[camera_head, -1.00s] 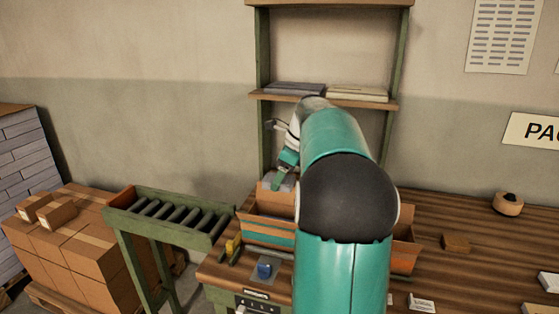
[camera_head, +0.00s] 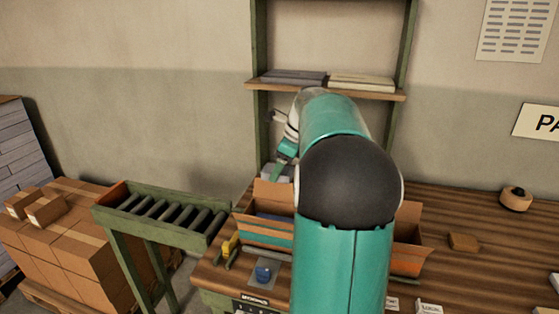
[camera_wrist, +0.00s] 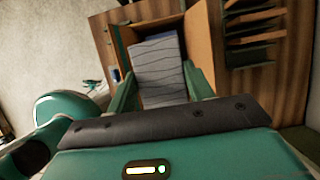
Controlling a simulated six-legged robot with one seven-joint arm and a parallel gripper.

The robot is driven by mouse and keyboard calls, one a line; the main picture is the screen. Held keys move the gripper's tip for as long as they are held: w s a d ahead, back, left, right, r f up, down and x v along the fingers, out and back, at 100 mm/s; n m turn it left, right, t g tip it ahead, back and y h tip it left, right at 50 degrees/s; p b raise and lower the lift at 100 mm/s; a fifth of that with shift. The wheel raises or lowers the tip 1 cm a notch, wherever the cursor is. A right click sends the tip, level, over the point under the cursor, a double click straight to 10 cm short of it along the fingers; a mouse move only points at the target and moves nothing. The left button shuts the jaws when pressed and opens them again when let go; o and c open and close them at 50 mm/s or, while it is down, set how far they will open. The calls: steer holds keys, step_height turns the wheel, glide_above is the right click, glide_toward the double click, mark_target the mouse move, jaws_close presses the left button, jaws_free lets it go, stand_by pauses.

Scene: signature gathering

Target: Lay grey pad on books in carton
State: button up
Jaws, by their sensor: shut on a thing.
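The grey pad (camera_wrist: 158,72) is between the two green fingers of my gripper (camera_wrist: 162,92) in the wrist view. It has wavy lines across its face. In the head view a small grey part of the pad (camera_head: 275,172) shows under my gripper (camera_head: 283,162), above the back flap of the carton. The carton (camera_head: 264,233) is open on the workbench, brown with a teal and orange band. A bit of blue shows inside its left end. My arm hides its middle, and I cannot make out the books clearly. The carton walls (camera_wrist: 204,35) also show beyond the pad in the wrist view.
A green-framed roller conveyor (camera_head: 165,212) stands left of the workbench (camera_head: 480,230). A shelf (camera_head: 330,90) with flat stacks is behind. Brown boxes (camera_head: 70,235) are stacked at left. Bench space at right is mostly clear.

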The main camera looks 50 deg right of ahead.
steer(key=shift+d+f, duration=0.15)
steer(key=shift+f, duration=8.15)
steer(key=shift+f, duration=0.65)
steer(key=o, duration=1)
steer(key=shift+o, duration=0.2)
steer(key=shift+r, duration=8.5)
